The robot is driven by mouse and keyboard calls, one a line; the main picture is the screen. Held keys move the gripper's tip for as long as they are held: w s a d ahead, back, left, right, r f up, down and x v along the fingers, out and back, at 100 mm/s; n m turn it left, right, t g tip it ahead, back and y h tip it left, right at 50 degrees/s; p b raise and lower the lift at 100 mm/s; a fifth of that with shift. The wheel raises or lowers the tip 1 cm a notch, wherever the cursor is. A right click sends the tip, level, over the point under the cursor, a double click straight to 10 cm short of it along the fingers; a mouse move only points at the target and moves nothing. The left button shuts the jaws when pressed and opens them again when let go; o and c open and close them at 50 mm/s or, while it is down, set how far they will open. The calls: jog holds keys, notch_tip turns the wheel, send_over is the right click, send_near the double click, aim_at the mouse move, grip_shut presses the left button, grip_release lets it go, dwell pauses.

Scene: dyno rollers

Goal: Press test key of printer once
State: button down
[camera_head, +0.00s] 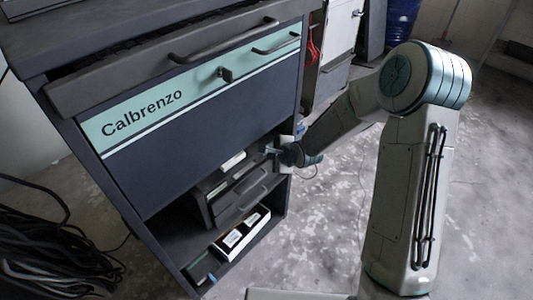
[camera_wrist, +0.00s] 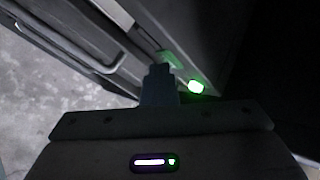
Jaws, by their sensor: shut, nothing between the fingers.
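The printer (camera_head: 240,196) appears to be the dark grey boxy unit on the open shelf under the Calbrenzo cabinet drawer. In the wrist view, a grey surface with long bars (camera_wrist: 85,40) lies close in front of my gripper. A bright green lit spot (camera_wrist: 196,87), perhaps a key or lamp, shows just right of the fingers, with a fainter green glow above it. My gripper (camera_head: 270,151) is at the shelf's right opening, near the printer's upper part. Its closed fingertips (camera_wrist: 160,72) are empty, close to the green glow. Contact cannot be told.
The Calbrenzo cabinet (camera_head: 190,105) with handles overhangs the shelf. A black-and-white box (camera_head: 240,235) lies on the lower shelf. Black cables (camera_head: 50,235) lie on the floor at left. A blue barrel (camera_head: 402,18) stands behind. Floor at right is open.

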jog(key=shift+s+d+p, duration=0.35)
jog(key=shift+s+d, duration=0.15)
jog(key=shift+d, duration=0.1)
jog(key=s+d+p, duration=0.1)
jog(key=d, duration=0.1)
jog(key=s+d, duration=0.2)
jog(key=shift+p, duration=0.4)
jog(key=shift+r, duration=0.15)
dwell(0.7)
